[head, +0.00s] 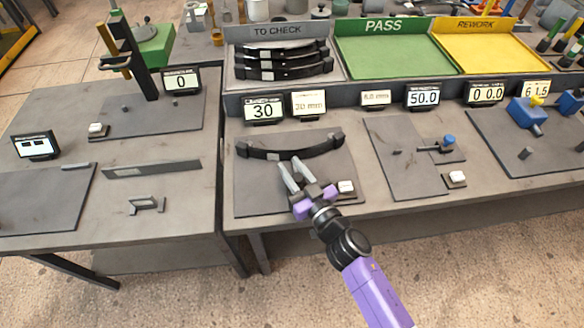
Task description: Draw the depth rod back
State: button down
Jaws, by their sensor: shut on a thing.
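A dark, curved leaf spring (257,152) lies across the grey plate (255,195) of the middle station. My gripper (290,164) reaches in from the front, its two grey fingers close together near the middle of the spring's near side. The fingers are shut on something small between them. The depth rod itself is hidden or too small to make out; its place fits the spot between my fingers. The station's display (263,110) reads 30, and a card (308,103) beside it reads 30 mm.
A white button (346,187) sits just right of my gripper. Behind are the TO CHECK rack (240,78) with several springs, a green PASS tray (390,62) and a yellow REWORK tray (490,55). Another gauge with a blue knob (449,140) stands to the right.

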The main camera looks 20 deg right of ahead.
jog(key=shift+s+a+b, duration=0.15)
jog(key=shift+s+a, duration=0.15)
jog(key=shift+s, duration=0.6)
jog(key=shift+s+a+b, duration=0.15)
jog(key=shift+s+a, duration=0.15)
jog(key=shift+s, duration=0.6)
jog(key=c, duration=1.1)
grip_release()
jog(key=s, duration=0.2)
jog(key=s+b, duration=0.1)
jog(key=s, duration=0.4)
jog(key=shift+d+f, duration=0.1)
jog(key=shift+d, duration=0.15)
jog(key=shift+s, duration=0.5)
jog(key=shift+n, duration=0.3)
